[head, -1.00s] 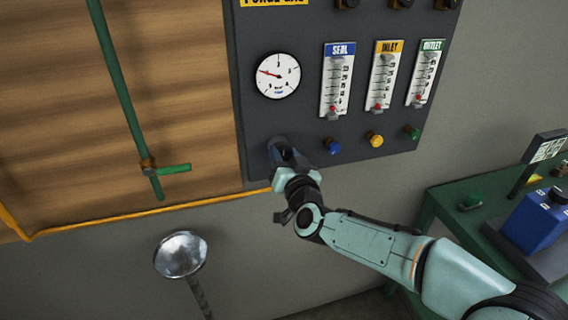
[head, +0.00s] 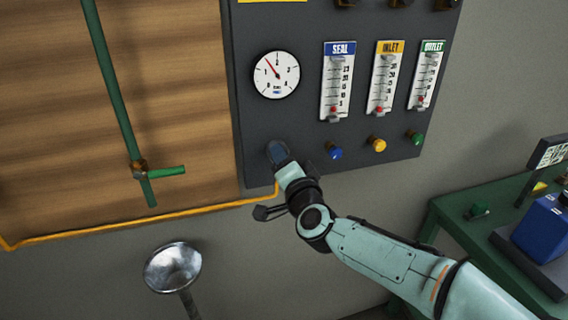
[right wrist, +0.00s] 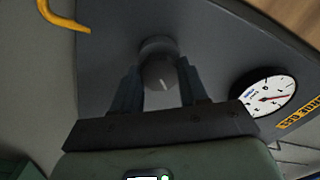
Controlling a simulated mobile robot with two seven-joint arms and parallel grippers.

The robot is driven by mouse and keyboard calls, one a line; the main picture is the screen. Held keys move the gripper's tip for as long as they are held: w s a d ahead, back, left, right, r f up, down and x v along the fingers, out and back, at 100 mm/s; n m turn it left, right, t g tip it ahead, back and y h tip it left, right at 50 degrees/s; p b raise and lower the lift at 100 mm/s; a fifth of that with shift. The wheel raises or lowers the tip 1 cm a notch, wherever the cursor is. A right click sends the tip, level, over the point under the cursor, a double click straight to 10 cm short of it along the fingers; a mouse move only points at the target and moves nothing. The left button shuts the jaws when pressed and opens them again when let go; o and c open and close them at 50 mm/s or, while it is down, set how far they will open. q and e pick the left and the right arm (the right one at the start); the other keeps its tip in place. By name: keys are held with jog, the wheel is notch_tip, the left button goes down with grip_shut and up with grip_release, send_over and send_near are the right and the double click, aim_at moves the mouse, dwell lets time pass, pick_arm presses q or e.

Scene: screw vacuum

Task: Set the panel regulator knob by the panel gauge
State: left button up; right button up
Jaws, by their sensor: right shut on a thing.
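The panel regulator knob (right wrist: 160,72) is a grey round knob with a light index mark, near the lower left of the dark panel. My right gripper (head: 279,152) is at the knob; in the right wrist view its two fingers (right wrist: 159,84) stand on both sides of it, shut on it. In the head view the gripper mostly hides the knob. The panel gauge (head: 276,75) is a white round dial above the knob, its red needle pointing to the upper left. The gauge also shows in the right wrist view (right wrist: 268,93). My left gripper is out of view.
Three flowmeters labelled SEAL (head: 338,82), INLET (head: 385,78) and OUTLET (head: 427,75) are right of the gauge, with blue, yellow and green knobs below. A yellow tube (head: 130,220) runs along the wall. A green bench (head: 470,235) stands at right.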

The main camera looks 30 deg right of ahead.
dwell(0.5)
jog(key=o, duration=1.1)
jog(key=shift+c, duration=0.2)
jog(key=v, duration=1.3)
jog(key=shift+s+p, duration=0.25)
jog(key=shift+p, duration=0.05)
jog(key=shift+f, duration=0.1)
